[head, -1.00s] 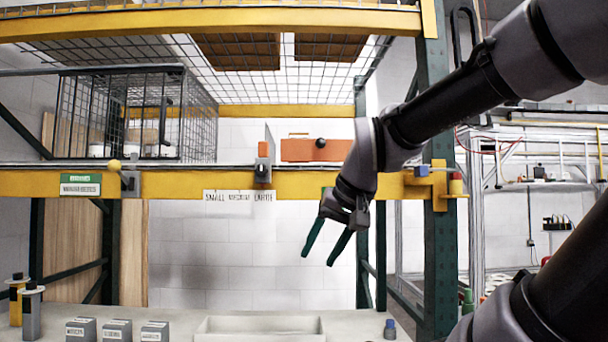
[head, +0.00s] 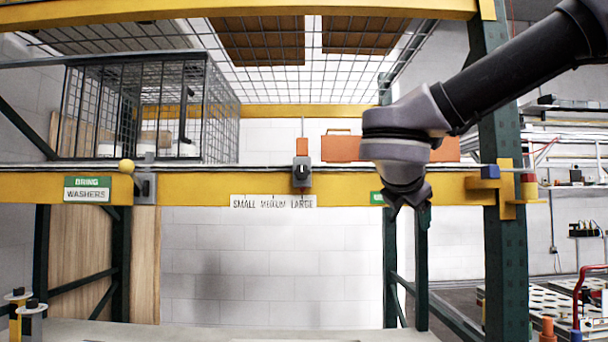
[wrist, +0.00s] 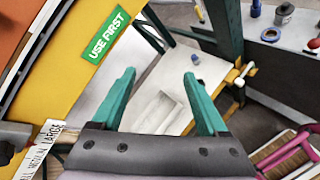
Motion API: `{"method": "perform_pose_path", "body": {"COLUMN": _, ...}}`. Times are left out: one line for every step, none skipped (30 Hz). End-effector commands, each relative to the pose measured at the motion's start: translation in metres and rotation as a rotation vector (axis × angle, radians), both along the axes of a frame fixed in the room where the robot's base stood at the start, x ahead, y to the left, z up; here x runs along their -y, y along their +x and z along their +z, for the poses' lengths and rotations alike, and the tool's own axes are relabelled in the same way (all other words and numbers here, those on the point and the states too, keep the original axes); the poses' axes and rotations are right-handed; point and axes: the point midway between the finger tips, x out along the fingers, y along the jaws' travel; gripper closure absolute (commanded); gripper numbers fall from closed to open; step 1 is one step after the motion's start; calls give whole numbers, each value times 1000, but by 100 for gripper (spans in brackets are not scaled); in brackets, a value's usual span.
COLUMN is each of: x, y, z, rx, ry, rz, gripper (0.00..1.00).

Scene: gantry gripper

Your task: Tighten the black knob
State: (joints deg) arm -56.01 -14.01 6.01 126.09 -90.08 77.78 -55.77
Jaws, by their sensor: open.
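A grey block with a dark round dial (head: 302,172) sits on the front of the yellow beam (head: 215,188), above the SMALL MEDIUM LARGE label (head: 272,201). A round black knob seen earlier in front of the orange case (head: 340,148) does not show now; my wrist covers that area. My gripper (head: 408,213) is in front of the beam, right of the dial, seen mostly from behind. In the wrist view its two teal fingers (wrist: 159,75) are apart with nothing between them. I see no black knob there for certain.
A green USE FIRST sign (wrist: 106,36) is on the beam beside my fingers. A yellow ball (head: 127,166) sticks out at the left, near a wire cage (head: 170,110). A green upright (head: 505,230) stands at right. The space below the beam is largely open.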

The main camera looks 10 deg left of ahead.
Motion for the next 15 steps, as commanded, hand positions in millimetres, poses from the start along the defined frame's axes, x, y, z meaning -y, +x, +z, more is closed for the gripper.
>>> {"method": "perform_pose_path", "body": {"x": -40, "y": -8, "z": 12, "rx": 63, "ry": -110, "rz": 124, "gripper": 24}}
{"method": "perform_pose_path", "body": {"x": -60, "y": -13, "z": 21, "rx": 108, "ry": -172, "rz": 187, "gripper": 24}}
{"method": "perform_pose_path", "body": {"x": -86, "y": -21, "z": 31, "rx": 165, "ry": -247, "rz": 264, "gripper": 24}}
{"method": "perform_pose_path", "body": {"x": -104, "y": -28, "z": 38, "rx": 206, "ry": -297, "rz": 315, "gripper": 24}}
{"method": "perform_pose_path", "body": {"x": -120, "y": -36, "z": 45, "rx": 248, "ry": -341, "rz": 361, "gripper": 24}}
{"method": "perform_pose_path", "body": {"x": -139, "y": -46, "z": 53, "rx": 298, "ry": -392, "rz": 411, "gripper": 24}}
{"method": "perform_pose_path", "body": {"x": -152, "y": -53, "z": 58, "rx": 331, "ry": -423, "rz": 444, "gripper": 24}}
{"method": "perform_pose_path", "body": {"x": -163, "y": -60, "z": 63, "rx": 361, "ry": -450, "rz": 470, "gripper": 24}}
{"method": "perform_pose_path", "body": {"x": -174, "y": -68, "z": 68, "rx": 395, "ry": -479, "rz": 499, "gripper": 24}}
{"method": "perform_pose_path", "body": {"x": -181, "y": -73, "z": 71, "rx": 416, "ry": -496, "rz": 517, "gripper": 24}}
{"method": "perform_pose_path", "body": {"x": -187, "y": -77, "z": 73, "rx": 433, "ry": -511, "rz": 530, "gripper": 24}}
{"method": "perform_pose_path", "body": {"x": -192, "y": -80, "z": 75, "rx": 451, "ry": -524, "rz": 542, "gripper": 24}}
{"method": "perform_pose_path", "body": {"x": -195, "y": -82, "z": 76, "rx": 459, "ry": -531, "rz": 548, "gripper": 24}}
{"method": "perform_pose_path", "body": {"x": -197, "y": -81, "z": 77, "rx": 464, "ry": -535, "rz": 551, "gripper": 24}}
{"method": "perform_pose_path", "body": {"x": -198, "y": -79, "z": 78, "rx": 468, "ry": -539, "rz": 554, "gripper": 24}}
